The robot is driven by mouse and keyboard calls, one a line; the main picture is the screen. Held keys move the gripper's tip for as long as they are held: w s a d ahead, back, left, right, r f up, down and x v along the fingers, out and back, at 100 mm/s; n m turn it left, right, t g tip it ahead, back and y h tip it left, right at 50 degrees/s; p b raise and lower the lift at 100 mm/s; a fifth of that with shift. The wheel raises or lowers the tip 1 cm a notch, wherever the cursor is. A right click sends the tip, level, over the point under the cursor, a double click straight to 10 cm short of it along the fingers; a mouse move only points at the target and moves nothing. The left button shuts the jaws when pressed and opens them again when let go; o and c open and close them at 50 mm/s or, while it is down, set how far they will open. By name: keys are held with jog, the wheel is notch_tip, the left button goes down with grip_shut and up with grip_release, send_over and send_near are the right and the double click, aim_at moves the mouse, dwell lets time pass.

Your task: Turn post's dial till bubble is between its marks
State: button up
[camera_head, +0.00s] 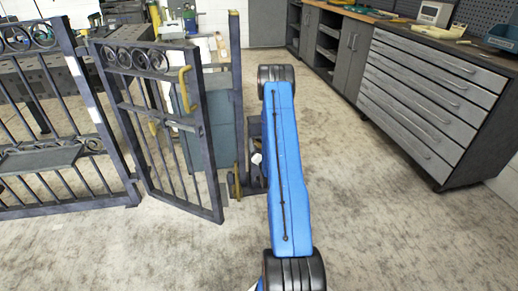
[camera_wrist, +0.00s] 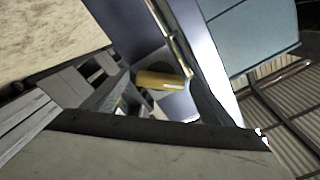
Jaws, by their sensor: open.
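The post (camera_head: 237,95) stands upright beside the free side of the open gate leaf (camera_head: 165,120), with a yellow cap and a yellow piece (camera_head: 237,182) low down. My gripper (camera_head: 256,158) is low beside the post's right side, mostly hidden behind my blue arm. In the wrist view a short yellow cylinder (camera_wrist: 160,79) lies just beyond the grey gripper parts, close to a blue-grey upright surface. I cannot tell whether this cylinder is the dial. My gripper is open, and no hold on anything shows. The bubble and its marks cannot be made out in either view.
A fixed scroll-topped gate panel (camera_head: 55,120) stands at the left. The leaf carries a yellow handle (camera_head: 187,90). A grey-blue cabinet (camera_head: 215,130) stands behind the post. A drawer bench (camera_head: 430,100) lines the right side. The floor (camera_head: 380,225) at front right is clear.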

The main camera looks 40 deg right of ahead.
jog(key=c, duration=1.1)
jog(key=shift+o, duration=0.2)
jog(key=shift+m, duration=2.2)
jog(key=o, duration=1.1)
jog(key=shift+c, duration=0.2)
jog(key=shift+s, duration=0.1)
jog(key=v, duration=1.7)
jog(key=shift+s, duration=0.2)
